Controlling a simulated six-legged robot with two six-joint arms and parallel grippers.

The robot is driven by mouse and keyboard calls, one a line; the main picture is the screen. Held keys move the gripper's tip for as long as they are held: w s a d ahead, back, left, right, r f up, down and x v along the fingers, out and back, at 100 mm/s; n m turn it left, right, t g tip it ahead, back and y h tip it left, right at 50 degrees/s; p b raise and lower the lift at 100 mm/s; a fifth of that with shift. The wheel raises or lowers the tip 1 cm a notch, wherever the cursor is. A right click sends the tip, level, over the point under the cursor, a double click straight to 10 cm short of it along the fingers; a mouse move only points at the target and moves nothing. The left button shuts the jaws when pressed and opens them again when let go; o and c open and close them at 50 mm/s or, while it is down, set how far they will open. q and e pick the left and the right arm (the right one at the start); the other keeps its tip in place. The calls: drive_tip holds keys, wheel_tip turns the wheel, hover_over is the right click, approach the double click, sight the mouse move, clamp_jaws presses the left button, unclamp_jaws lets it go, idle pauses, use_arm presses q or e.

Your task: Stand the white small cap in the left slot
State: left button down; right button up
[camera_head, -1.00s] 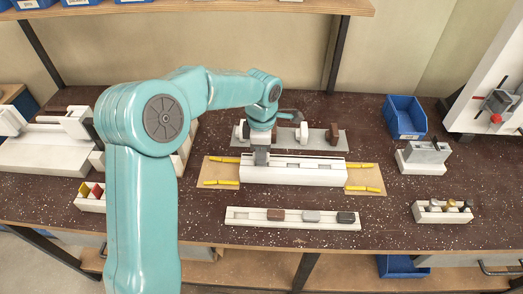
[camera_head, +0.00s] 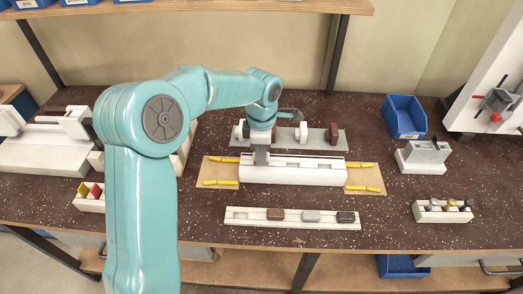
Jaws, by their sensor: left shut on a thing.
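My left gripper (camera_head: 261,158) points straight down over the left part of the long white clamp block (camera_head: 300,174), at the slotted top. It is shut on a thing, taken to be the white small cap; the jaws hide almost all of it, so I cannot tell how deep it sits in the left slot. The low white tray (camera_head: 250,224) in front holds a brown cap (camera_head: 275,214), a grey cap (camera_head: 311,216) and a dark cap (camera_head: 345,217); its left end looks empty. My right gripper is not in view.
Yellow clips (camera_head: 221,183) lie on tan pads beside the block. Behind it, a grey mat (camera_head: 318,145) carries a white piece (camera_head: 302,133) and a brown piece (camera_head: 333,134). A blue bin (camera_head: 405,116) and a small white rack (camera_head: 442,215) stand right.

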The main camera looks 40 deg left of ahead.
use_arm(q)
drive_tip(key=shift+f, duration=0.2)
drive_tip(key=shift+f+b, duration=0.5)
drive_tip(key=shift+b, duration=0.1)
drive_tip(key=c, duration=0.8)
unclamp_jaws()
drive_tip(key=shift+c, duration=0.2)
drive_tip(key=shift+r+p, duration=3)
drive_tip(key=shift+r, duration=1.1)
